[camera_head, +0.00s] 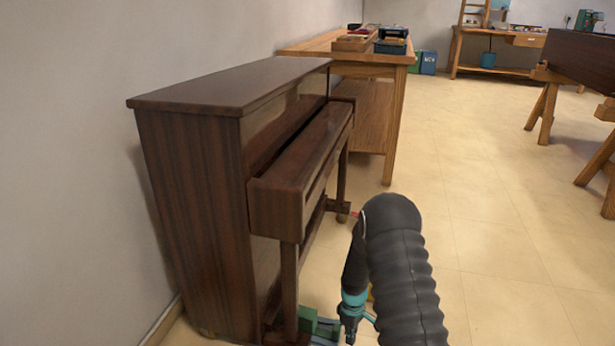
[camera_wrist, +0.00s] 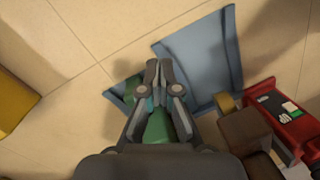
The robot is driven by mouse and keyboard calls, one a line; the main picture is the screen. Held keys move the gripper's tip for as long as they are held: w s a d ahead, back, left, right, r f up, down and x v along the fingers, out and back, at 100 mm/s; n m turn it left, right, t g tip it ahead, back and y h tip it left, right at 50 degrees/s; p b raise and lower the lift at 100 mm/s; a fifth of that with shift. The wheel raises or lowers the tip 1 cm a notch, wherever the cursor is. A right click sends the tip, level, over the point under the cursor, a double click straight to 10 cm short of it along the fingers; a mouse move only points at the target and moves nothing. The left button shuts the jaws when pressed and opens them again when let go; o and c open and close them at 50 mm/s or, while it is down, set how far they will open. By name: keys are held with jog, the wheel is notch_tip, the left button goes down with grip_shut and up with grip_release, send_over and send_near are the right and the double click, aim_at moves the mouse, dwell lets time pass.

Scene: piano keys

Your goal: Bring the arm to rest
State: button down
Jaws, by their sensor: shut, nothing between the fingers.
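My gripper (camera_wrist: 159,68) is shut in the wrist view, its grey fingertips together with nothing between them. It points down toward the floor. In the head view my black ribbed arm bends over to the right of the piano, and the teal-ringed wrist hangs low near the bottom edge; the fingertips cannot be made out there. The dark brown upright piano (camera_head: 190,190) stands against the left wall with its keyboard lid closed. My arm is apart from its front in the picture.
Below the gripper lie a blue-grey flat piece (camera_wrist: 208,55), a red box (camera_wrist: 290,118), a brown block (camera_wrist: 245,130) and a yellow object (camera_wrist: 10,103). A wooden workbench (camera_head: 394,125) stands behind the piano. Trestles (camera_head: 548,100) stand at right. The floor between is clear.

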jog(key=s+r+m+t+p, duration=0.2)
jog(key=s+r, duration=0.7)
jog(key=r, duration=0.9)
jog(key=s+d+r+m+t+p, duration=0.1)
jog(key=s+r, duration=0.8)
jog(key=r, duration=0.9)
jog(key=s+d+r+m+t+p, duration=0.1)
jog(key=s+r+m+t+p, duration=0.2)
jog(key=r, duration=1.5)
jog(key=s+m+t, duration=0.1)
jog(key=s+m, duration=0.3)
jog(key=s, duration=0.2)
jog(key=shift+s+r+t, duration=0.15)
jog(key=shift+r+t, duration=0.15)
